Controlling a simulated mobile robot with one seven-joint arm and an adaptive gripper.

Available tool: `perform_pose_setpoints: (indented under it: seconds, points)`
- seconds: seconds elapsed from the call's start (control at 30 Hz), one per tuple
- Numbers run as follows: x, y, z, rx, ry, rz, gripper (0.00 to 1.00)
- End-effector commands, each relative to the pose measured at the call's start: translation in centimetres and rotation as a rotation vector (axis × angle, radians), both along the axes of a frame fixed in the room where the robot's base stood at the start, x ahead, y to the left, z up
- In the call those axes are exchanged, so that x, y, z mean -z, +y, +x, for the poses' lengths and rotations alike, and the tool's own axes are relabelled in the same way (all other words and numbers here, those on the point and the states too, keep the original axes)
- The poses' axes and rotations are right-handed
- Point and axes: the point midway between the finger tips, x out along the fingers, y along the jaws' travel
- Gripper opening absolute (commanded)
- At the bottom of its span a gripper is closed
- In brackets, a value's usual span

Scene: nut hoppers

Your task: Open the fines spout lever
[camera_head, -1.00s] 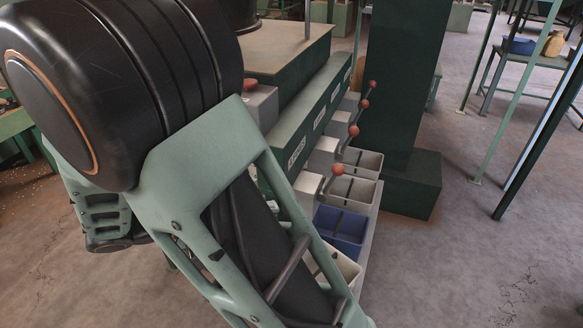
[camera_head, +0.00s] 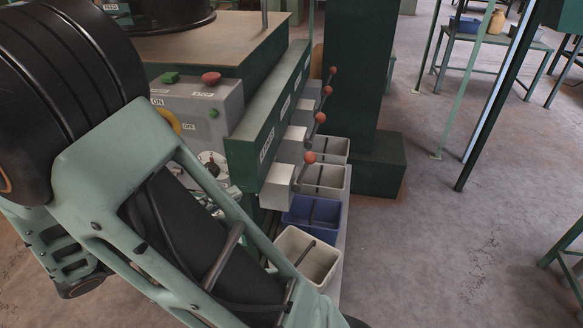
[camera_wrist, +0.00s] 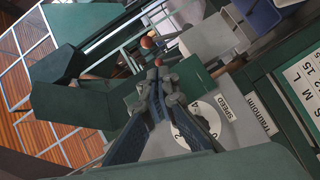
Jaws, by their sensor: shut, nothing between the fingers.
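Several spout levers with red ball knobs stand along the green rail in the head view. The nearest knob (camera_head: 310,157) is above the blue bin, with others behind it: a second knob (camera_head: 320,117), a third (camera_head: 328,90) and a fourth (camera_head: 333,70). In the wrist view, my gripper (camera_wrist: 160,84) is shut and empty. Its fingertips point toward a red knob (camera_wrist: 158,62), with another knob (camera_wrist: 147,42) just beyond. I cannot tell whether the fingertips touch it.
A blue bin (camera_head: 288,219) and pale bins, one nearest (camera_head: 279,247), line the ledge below the spouts. A grey control panel (camera_head: 227,110) has a red stop button (camera_head: 211,77) and a speed dial (camera_head: 211,157). A green column stands behind.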

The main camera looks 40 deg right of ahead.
Motion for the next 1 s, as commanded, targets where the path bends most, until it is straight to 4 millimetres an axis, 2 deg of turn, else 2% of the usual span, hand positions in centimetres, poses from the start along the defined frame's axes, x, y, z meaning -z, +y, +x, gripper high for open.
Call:
perform_pose_setpoints:
  seconds: [0.5,0.7,0.83,1.0]
  points:
    - [2.0,-11.1,1.4,0.007,0.003,-0.001,0.00]
    - [2.7,-14.9,1.9,0.006,0.003,0.000,0.00]
    - [3.0,-16.6,2.2,0.004,0.002,0.000,0.00]
    - [3.2,-17.6,2.4,0.002,0.001,0.000,0.00]
